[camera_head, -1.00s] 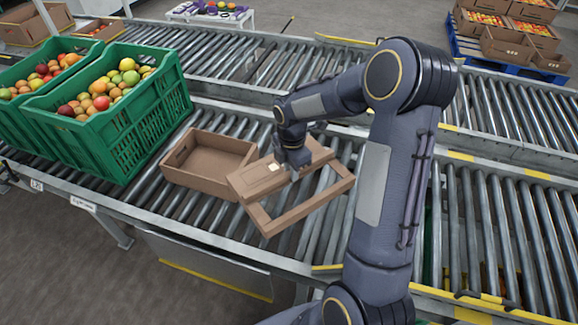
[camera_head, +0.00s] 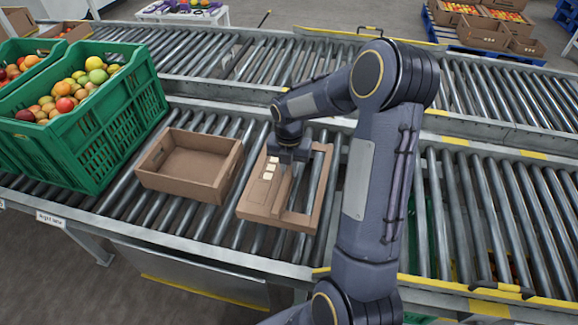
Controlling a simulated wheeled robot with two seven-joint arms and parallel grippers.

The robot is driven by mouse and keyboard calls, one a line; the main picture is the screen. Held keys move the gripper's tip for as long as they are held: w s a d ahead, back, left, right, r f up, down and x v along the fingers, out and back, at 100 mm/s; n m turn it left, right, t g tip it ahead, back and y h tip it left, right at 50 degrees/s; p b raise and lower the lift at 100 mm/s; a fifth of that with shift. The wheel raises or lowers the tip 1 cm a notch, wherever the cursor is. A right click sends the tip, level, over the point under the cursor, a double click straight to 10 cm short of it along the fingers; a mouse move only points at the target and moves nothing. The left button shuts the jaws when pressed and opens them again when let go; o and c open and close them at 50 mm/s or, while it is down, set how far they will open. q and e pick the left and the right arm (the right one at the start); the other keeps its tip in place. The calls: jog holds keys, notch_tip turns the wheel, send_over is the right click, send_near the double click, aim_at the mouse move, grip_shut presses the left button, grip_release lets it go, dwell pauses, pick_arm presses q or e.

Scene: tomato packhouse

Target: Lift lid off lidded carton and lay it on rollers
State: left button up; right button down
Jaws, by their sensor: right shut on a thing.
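The lidded carton (camera_head: 178,187) is a brown cardboard box standing open and empty on the near rollers. Its lid (camera_head: 258,203) is a flat brown cardboard piece with a large opening and small pale labels, just to the right of the carton and apart from it. My right gripper (camera_head: 286,161) is shut on the lid at the bar beside its opening, from above. The lid looks level, at or just above the rollers; I cannot tell whether it touches them. The gripper hides part of the lid. My left gripper is not in view.
A second roller line (camera_head: 310,65) runs behind. Boxes of tomatoes on a blue pallet (camera_head: 437,25) stand at the back right.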

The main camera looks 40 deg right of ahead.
notch_tip(320, 180, down, 2)
jog(key=shift+f+b, duration=0.15)
jog(key=shift+b, duration=0.6)
jog(key=shift+f+b, duration=0.5)
jog(key=shift+f, duration=0.55)
jog(key=c, duration=1.3)
grip_release()
jog(key=shift+c, duration=1.4)
notch_tip(320, 180, up, 6)
jog(key=p, duration=0.6)
jog(key=shift+r, duration=0.1)
